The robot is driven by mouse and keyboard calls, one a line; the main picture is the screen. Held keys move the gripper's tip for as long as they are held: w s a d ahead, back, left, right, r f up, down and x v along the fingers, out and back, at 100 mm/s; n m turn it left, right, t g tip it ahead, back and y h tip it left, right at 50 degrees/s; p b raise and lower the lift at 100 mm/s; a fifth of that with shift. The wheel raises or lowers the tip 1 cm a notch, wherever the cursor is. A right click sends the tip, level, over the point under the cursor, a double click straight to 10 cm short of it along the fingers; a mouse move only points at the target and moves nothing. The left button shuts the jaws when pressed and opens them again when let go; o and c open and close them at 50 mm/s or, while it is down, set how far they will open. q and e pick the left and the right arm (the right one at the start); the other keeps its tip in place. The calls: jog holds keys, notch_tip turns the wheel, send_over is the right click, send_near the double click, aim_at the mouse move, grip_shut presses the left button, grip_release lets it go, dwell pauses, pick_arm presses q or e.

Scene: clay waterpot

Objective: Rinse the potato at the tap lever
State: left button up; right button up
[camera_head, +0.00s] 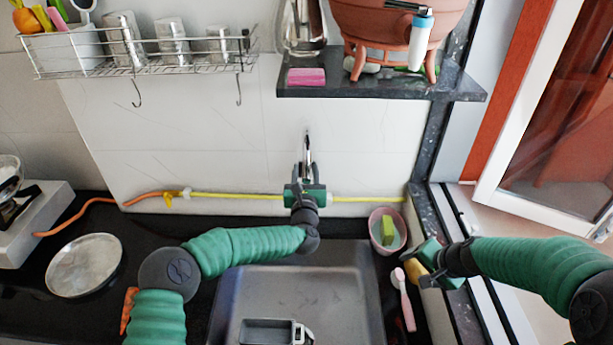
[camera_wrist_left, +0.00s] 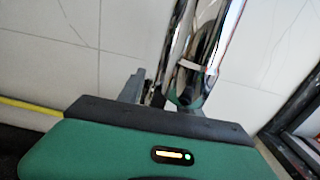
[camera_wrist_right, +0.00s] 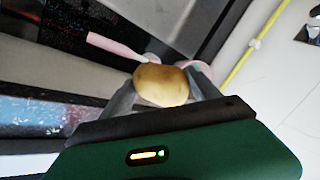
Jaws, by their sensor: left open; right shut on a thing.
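The potato (camera_head: 413,271) is yellow-brown and held by my right gripper (camera_head: 420,266) near the sink's right edge. In the right wrist view the potato (camera_wrist_right: 162,86) sits between the two grey fingers. The chrome tap (camera_head: 308,146) is on the tiled wall above the sink (camera_head: 300,285). My left gripper (camera_head: 306,184) is at the tap, hiding its lower part in the head view. In the left wrist view the chrome tap (camera_wrist_left: 193,70) stands just ahead of the open left fingers; contact with the lever cannot be told.
A pink bowl (camera_head: 375,236) with a green sponge (camera_head: 387,231) and a pink brush (camera_head: 403,299) lie right of the sink. A grey container (camera_head: 268,332) is in the sink. A yellow hose (camera_head: 235,196) runs along the wall. A shelf (camera_head: 385,90) holds a clay pot (camera_head: 396,25).

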jog(key=shift+d+f+b, duration=0.2)
jog(key=shift+f+b, duration=0.75)
jog(key=shift+f, duration=0.05)
pick_arm(q)
jog(key=s, duration=1.1)
jog(key=shift+s, duration=0.4)
jog(key=shift+d+f, duration=0.1)
